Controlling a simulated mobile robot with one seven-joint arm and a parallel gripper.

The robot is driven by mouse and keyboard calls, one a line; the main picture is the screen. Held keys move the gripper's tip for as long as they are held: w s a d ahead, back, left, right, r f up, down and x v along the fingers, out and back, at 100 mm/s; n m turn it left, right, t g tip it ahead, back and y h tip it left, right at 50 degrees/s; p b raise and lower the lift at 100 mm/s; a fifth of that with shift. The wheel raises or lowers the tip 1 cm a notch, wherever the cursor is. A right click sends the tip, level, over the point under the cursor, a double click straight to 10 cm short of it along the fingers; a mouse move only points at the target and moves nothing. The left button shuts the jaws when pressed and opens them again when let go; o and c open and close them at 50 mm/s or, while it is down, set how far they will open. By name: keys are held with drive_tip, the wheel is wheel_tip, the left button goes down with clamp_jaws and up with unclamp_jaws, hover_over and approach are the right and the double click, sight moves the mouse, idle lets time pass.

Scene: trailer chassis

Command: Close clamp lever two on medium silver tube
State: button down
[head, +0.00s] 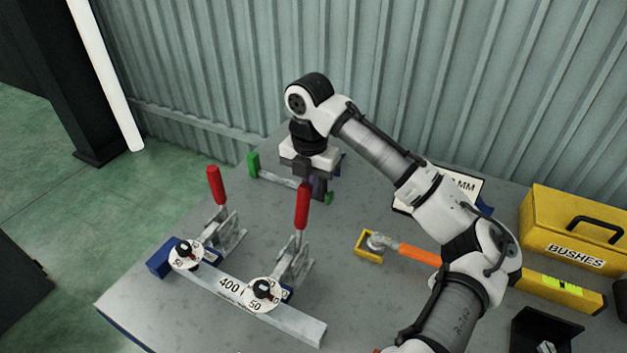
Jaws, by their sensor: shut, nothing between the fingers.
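The silver tube (300,322) lies across the front of the grey table, with "400" marked on it. Two toggle clamps stand behind it. The left clamp's red lever (216,186) and the right clamp's red lever (302,206) both point up. Which one is lever two cannot be told. My gripper (317,188) points down just behind the right red lever, at the height of its top in the picture. Its fingers are shut and empty, partly hidden by that lever. Whether they touch it cannot be told.
Round white dials (187,254) with black knobs sit at the tube. A silver rod with green ends (253,164) lies behind. An orange-handled tool (415,253), a yellow box marked BUSHES (570,235) and a yellow level (560,291) are right. A corrugated wall (420,80) stands behind the table.

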sight(304, 186)
drive_tip(key=shift+s+a, duration=0.15)
drive_tip(key=shift+s, duration=0.1)
drive_tip(key=shift+s+a+r+p, duration=0.1)
drive_tip(key=shift+s+a+p, duration=0.1)
drive_tip(key=shift+s, duration=0.3)
drive_tip(key=shift+s+a+r+p, duration=0.1)
drive_tip(key=shift+s+a+p, duration=0.1)
drive_tip(key=shift+s, duration=0.25)
wheel_tip(304, 186, up, 3)
drive_tip(key=shift+r+p, duration=0.15)
drive_tip(key=shift+p, duration=1.1)
drive_tip(key=shift+r+b, duration=0.3)
drive_tip(key=shift+r, duration=2.1)
